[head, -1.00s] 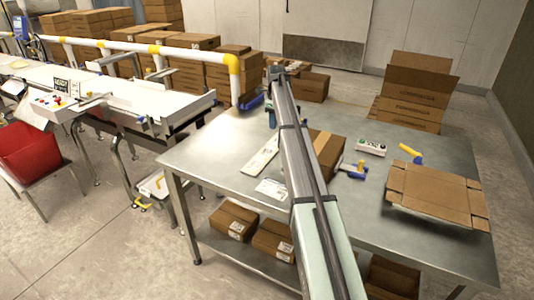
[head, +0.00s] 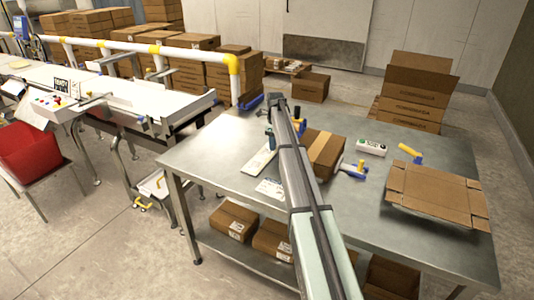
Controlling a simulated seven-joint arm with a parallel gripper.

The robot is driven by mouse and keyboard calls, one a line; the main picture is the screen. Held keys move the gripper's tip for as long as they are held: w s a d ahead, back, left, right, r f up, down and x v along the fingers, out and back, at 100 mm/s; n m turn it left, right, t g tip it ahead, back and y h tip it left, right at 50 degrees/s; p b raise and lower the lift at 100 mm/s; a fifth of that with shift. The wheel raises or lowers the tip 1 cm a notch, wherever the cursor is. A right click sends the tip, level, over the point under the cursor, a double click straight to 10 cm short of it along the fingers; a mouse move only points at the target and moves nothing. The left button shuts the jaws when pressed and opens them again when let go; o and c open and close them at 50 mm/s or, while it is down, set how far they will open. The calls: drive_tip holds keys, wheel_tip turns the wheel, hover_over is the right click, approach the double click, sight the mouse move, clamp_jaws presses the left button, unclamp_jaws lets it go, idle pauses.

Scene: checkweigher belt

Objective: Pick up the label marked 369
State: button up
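A white label sheet (head: 270,187) lies flat on the steel table (head: 215,165), just left of my arm. Its print is too small to read, so I cannot tell whether it is marked 369. A long white strip (head: 260,160) lies behind it, partly covered by my arm. My arm reaches from the bottom of the head view to the back part of the table. My gripper's fingers do not show; the arm hides whatever is beneath its far end.
A taped brown carton (head: 325,150) stands right of my arm, with a blue-handled tool (head: 355,169) beside it. A button box (head: 371,147), a yellow-and-blue tool (head: 411,153) and a flattened carton (head: 434,192) lie farther right. The conveyor (head: 150,98) is left. The table's left front is clear.

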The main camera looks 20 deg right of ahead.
clamp_jaws()
idle(0.6)
